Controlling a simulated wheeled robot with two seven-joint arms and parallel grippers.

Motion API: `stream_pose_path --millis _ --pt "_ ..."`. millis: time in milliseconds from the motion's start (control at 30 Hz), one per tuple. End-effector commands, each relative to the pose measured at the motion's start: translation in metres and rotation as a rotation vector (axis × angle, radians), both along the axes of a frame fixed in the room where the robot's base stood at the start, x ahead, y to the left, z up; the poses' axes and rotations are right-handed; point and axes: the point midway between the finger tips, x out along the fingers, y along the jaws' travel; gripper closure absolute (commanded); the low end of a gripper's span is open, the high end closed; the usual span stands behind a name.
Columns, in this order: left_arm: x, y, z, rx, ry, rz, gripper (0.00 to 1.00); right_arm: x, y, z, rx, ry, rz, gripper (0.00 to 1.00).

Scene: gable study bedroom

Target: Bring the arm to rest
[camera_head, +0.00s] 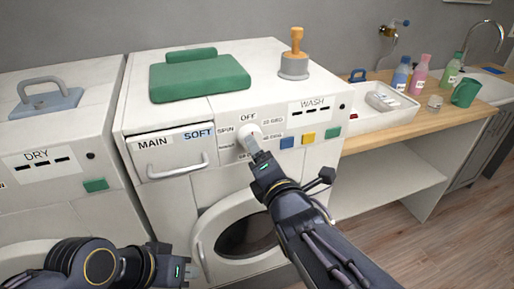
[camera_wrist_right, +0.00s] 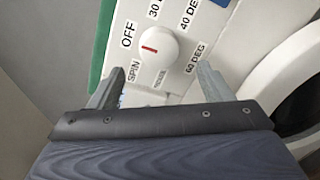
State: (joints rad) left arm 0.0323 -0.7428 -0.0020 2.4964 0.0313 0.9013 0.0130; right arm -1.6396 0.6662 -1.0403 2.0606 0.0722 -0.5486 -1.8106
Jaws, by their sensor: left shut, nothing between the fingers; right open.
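My right gripper (camera_head: 251,146) reaches up to the washer's front panel, just in front of the white dial (camera_head: 243,133). In the right wrist view my right gripper (camera_wrist_right: 156,66) is open. The dial (camera_wrist_right: 160,46) shows beyond its fingertips, with clear space on both sides. The dial's red mark is on the side toward the OFF label (camera_wrist_right: 127,34). My left gripper (camera_head: 194,268) is low at the left, shut and empty, beside the handle of the round washer door (camera_head: 248,236). Whether it touches the handle cannot be told.
The washer (camera_head: 225,180) has a MAIN/SOFT drawer (camera_head: 170,155) with a handle. The dryer (camera_head: 50,150) stands left. A wooden counter (camera_head: 425,103) with bottles and a green mug (camera_head: 465,92) is right.

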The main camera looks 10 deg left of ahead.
Motion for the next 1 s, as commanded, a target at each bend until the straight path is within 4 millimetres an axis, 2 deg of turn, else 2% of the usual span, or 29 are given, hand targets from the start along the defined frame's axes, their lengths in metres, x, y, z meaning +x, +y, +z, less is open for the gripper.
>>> stream_pose_path --millis 100,200,600,700,767,867,933,1000 --pt "0.0 0.0 0.001 0.0 0.0 0.0 1.0 -0.013 -0.007 0.002 0.0 0.0 0.002 0.27" --pt "0.0 0.0 0.001 0.0 0.0 0.0 1.0 -0.017 -0.01 0.002 -0.001 0.0 0.001 0.27" --pt "0.0 0.0 0.001 0.0 0.0 0.0 1.0 -0.018 -0.011 0.001 -0.001 0.0 0.0 0.27" --pt "0.0 0.0 0.002 0.0 0.0 0.0 1.0 -0.015 -0.017 -0.002 0.018 0.033 -0.012 0.27" --pt "0.0 0.0 0.004 0.0 0.0 0.0 1.0 -0.009 -0.028 -0.01 0.056 0.103 -0.034 0.27" --pt "0.0 0.0 0.008 0.0 0.0 0.0 1.0 0.002 -0.062 -0.033 0.19 0.319 -0.109 0.27" --pt "0.0 0.0 0.012 0.0 0.0 0.0 1.0 0.004 -0.094 -0.052 0.333 0.522 -0.187 0.27" --pt "0.0 0.0 0.016 0.0 0.0 0.0 1.0 -0.002 -0.125 -0.067 0.501 0.733 -0.271 0.27"
